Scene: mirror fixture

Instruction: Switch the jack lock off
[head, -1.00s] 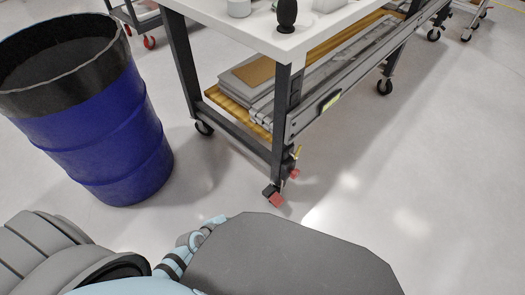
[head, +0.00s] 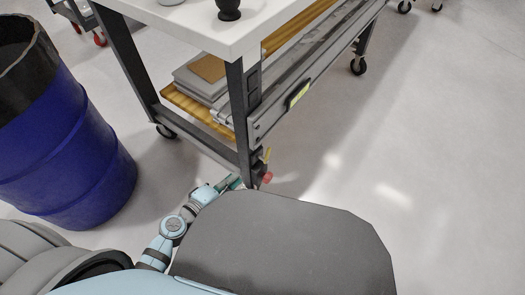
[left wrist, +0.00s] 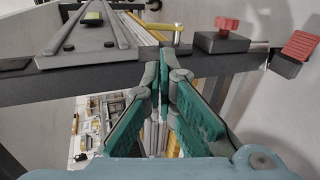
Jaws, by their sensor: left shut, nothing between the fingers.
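The jack lock hardware is at the lower end of the workbench's near dark leg (head: 240,112). In the head view a small yellow lever (head: 267,155) and a red knob (head: 266,178) show there. In the left wrist view the yellow lever (left wrist: 165,27) lies beyond my fingertips. The red knob (left wrist: 228,25) sits on a dark block to its right, and a red pedal (left wrist: 299,45) is farther right. My left gripper (head: 235,182) is shut and empty beside the leg; its teal fingers meet at the tips in the left wrist view (left wrist: 160,64). My right gripper is out of view.
A blue drum (head: 70,160) stands left of the bench. The white bench top (head: 190,28) overhangs the leg, and a wooden lower shelf (head: 190,105) holds grey panels. My grey base hides the floor below the leg. The floor to the right is clear.

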